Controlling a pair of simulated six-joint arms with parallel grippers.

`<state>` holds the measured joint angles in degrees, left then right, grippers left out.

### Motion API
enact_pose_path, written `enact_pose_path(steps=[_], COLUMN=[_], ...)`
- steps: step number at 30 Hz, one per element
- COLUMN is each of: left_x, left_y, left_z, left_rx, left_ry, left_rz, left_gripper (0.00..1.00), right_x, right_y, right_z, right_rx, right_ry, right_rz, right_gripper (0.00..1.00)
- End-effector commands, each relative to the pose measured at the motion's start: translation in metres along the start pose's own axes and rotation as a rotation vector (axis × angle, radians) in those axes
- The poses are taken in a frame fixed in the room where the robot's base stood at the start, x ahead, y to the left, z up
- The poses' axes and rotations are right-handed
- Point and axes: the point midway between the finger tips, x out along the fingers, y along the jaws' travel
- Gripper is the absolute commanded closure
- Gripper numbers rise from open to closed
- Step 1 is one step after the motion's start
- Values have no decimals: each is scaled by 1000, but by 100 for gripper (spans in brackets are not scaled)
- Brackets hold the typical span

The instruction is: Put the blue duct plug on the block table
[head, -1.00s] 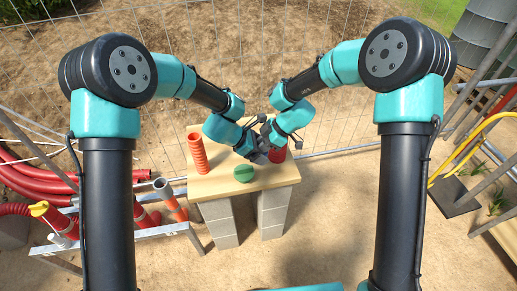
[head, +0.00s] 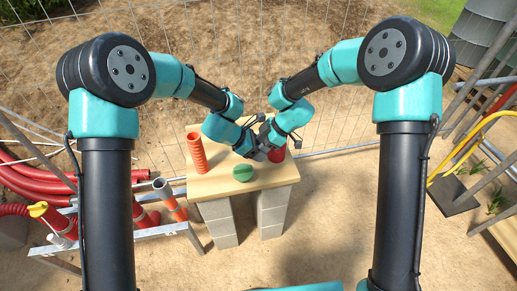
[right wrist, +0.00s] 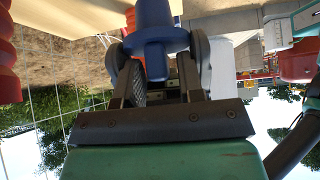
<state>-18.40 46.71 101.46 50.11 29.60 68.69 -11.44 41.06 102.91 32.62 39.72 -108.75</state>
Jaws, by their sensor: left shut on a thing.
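The blue duct plug (right wrist: 155,38) shows in the right wrist view with its flange and stem between the fingers of my right gripper (right wrist: 157,60). I cannot tell whether those fingers press on it. In the head view my left gripper (head: 257,154) and right gripper (head: 264,152) meet above the back of the block table (head: 220,184). My left gripper is shut on what seems to be the plug, though its fingers hide the contact. The table is a light wooden board on grey blocks.
On the table stand an orange-red corrugated pipe (head: 198,152) at the left, a green ball-like thing (head: 243,173) near the front, and a red thing (head: 278,154) close beside the grippers. A rack with pipes (head: 150,232) stands left. A wire fence is behind.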

Motion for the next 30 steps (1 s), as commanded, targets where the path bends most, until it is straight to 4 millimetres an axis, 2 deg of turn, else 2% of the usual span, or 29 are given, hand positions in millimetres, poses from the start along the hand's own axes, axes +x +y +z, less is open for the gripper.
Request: enact_pose_path(steps=[7, 19, 24, 30], left_x=[0, 0, 0, 0], left_y=[0, 0, 0, 0], left_z=[-1, 0, 0, 0], left_rx=[0, 0, 0, 0], left_ry=[1, 1, 1, 0], left_rz=[0, 0, 0, 0], left_gripper=[59, 59, 59, 59], right_x=[-19, -71, -79, -80], right_y=[1, 0, 0, 0], right_z=[0, 0, 0, 0], right_rx=[1, 0, 0, 0], right_ry=[1, 0, 1, 0], right_rz=[4, 3, 0, 0], right_gripper=[54, 54, 54, 54])
